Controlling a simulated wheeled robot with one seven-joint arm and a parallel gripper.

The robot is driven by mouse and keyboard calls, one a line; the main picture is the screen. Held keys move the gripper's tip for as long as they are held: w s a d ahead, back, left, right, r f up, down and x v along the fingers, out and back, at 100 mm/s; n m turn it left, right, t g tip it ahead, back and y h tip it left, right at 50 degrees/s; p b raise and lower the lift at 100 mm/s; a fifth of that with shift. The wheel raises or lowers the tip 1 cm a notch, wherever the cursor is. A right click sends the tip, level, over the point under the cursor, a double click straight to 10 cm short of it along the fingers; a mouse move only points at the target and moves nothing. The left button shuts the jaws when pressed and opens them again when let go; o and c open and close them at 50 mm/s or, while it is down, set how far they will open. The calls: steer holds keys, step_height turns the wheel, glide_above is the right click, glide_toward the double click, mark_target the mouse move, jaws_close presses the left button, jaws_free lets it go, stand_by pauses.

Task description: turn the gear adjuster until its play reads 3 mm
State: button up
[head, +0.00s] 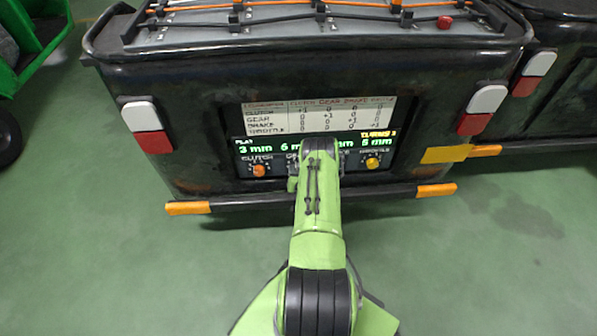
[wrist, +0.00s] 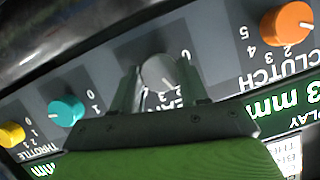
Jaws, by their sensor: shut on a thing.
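The gear adjuster is a pale grey-white knob (wrist: 158,73) in the wrist view, on a grey panel that appears upside down. My gripper (wrist: 161,80) has a finger on either side of it and is shut on it. In the head view my arm hides the knob and the gripper. The play display (head: 290,147) reads 6 m for gear, with the rest covered by my arm.
An orange clutch knob (wrist: 286,24), a teal knob (wrist: 66,111) and a yellow throttle knob (wrist: 11,134) flank the grip. A printed table (head: 318,114) sits above the display. An orange-ended bumper (head: 187,208) runs below.

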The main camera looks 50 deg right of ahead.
steer(key=n, duration=0.1)
steer(key=n+g+h, duration=0.1)
steer(key=shift+w+a+n+p, duration=0.1)
steer(key=shift+a+n+p, duration=0.05)
steer(key=shift+n+p, duration=0.15)
steer(key=n+g+h+p, duration=0.1)
steer(key=n+p, duration=0.2)
steer(key=shift+w+a+g+h, duration=0.1)
steer(key=shift+a+g+h, duration=0.05)
steer(key=shift+g+h, duration=0.25)
steer(key=n+h+p, duration=0.1)
steer(key=n+p, duration=0.1)
steer(key=shift+w+f+n+g+h, duration=0.1)
steer(key=shift+n+g+h, duration=0.2)
steer(key=shift+n+g, duration=0.1)
steer(key=shift+f+n+h+p, duration=0.15)
steer(key=shift+n+h+p, duration=0.2)
steer(key=shift+n+h, duration=0.65)
steer(key=shift+n+g+y, duration=0.3)
steer(key=shift+n, duration=0.1)
steer(key=o, duration=1.1)
steer(key=shift+c, duration=0.2)
